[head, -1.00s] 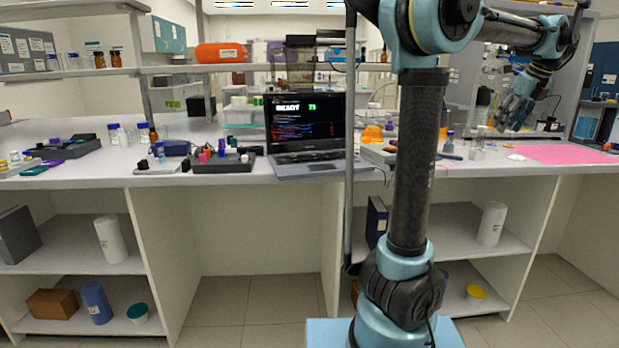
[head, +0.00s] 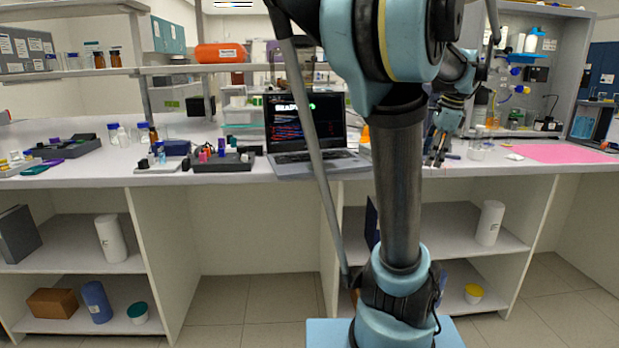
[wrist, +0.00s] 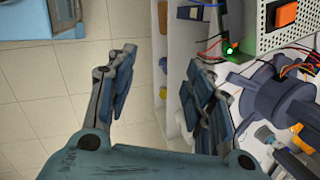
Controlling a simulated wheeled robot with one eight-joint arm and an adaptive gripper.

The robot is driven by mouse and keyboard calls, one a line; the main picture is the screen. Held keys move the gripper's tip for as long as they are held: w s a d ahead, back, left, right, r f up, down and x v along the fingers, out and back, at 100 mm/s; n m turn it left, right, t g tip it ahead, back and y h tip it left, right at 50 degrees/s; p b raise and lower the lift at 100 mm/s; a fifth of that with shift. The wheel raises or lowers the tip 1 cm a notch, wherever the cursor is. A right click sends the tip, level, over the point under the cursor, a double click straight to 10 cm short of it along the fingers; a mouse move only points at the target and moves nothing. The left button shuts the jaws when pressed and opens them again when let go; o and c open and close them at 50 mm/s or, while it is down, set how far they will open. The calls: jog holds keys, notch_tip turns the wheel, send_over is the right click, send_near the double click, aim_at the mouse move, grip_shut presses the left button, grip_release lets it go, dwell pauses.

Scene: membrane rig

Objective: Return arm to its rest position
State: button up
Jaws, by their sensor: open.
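My gripper (head: 436,152) hangs in front of the bench in the head view, right of the laptop, with its fingers pointing down. In the wrist view my gripper (wrist: 160,95) has its two blue-grey fingers spread apart. Nothing is between them; floor tiles and the bench front edge show behind the gap. My arm's large upper joint and column cover the middle right of the head view and hide part of the bench behind.
A laptop (head: 305,130) stands open on the bench (head: 230,181). A pink mat (head: 560,153) lies at the right. In the wrist view a metal box (wrist: 285,25) with wires and a dark flanged part (wrist: 270,105) are close to the right finger. Open floor lies left.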

jog(key=s+a+f+n, duration=0.8)
jog(key=a+f+n, duration=0.1)
jog(key=f+n, duration=0.1)
jog(key=s+a+f+n+h, duration=0.1)
jog(key=s+a+f+n, duration=0.8)
jog(key=f, duration=0.4)
jog(key=shift+s+f+n+g, duration=0.15)
jog(key=shift+f+n+g, duration=0.15)
jog(key=shift+n, duration=0.2)
